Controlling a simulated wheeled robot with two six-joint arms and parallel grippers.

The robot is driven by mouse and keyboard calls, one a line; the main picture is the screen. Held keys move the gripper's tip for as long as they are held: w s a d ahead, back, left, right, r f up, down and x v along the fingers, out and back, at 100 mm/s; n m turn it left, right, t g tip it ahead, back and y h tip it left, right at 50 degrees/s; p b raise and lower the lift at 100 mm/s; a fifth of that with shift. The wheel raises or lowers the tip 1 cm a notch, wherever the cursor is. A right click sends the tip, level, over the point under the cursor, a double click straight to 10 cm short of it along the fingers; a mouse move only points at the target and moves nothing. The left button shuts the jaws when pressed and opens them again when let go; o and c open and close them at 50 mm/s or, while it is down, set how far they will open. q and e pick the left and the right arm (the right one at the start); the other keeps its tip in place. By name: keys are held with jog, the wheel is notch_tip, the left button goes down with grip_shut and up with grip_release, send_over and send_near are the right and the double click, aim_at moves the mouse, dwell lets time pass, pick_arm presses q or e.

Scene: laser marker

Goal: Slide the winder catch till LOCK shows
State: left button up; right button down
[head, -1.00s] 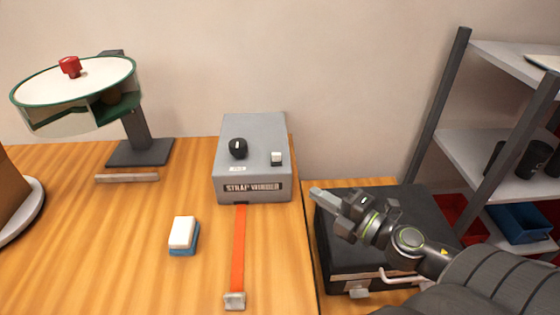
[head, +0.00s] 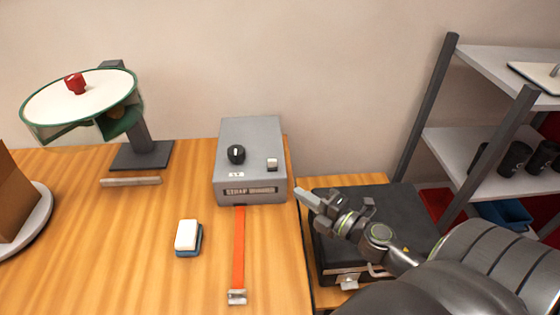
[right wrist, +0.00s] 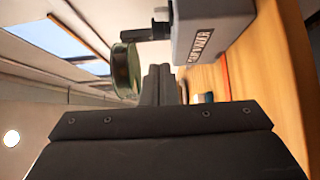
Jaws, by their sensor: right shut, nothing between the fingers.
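The strap winder (head: 252,150) is a grey box on the wooden table, with its name on the front. It also shows in the right wrist view (right wrist: 215,15). On its top are a black knob (head: 236,154), a small pale square piece (head: 272,164) and a small white label (head: 236,174), too small to read. I cannot tell which piece is the catch. An orange strap (head: 239,245) runs from its front to a metal end (head: 237,297). My right gripper (head: 303,197) is shut and empty, just right of the winder's front corner, apart from it. My left gripper is not in view.
A black case (head: 385,215) lies under my right arm. A white and blue block (head: 188,237) sits left of the strap. A round green-rimmed stand (head: 80,103) is at the back left, a shelf rack (head: 480,150) at right.

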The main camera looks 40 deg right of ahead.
aim_at(279, 167)
jog(key=shift+w+d+p, duration=0.2)
jog(key=shift+w+p, duration=1.45)
jog(key=shift+w, duration=3.6)
jog(key=shift+w+d+b, duration=0.15)
jog(key=shift+w+d, duration=0.4)
jog(key=shift+w, duration=0.3)
jog(key=shift+w+d+b, duration=0.15)
jog(key=shift+w+d, duration=0.4)
jog(key=shift+w, duration=0.25)
jog(key=shift+a+r, duration=0.1)
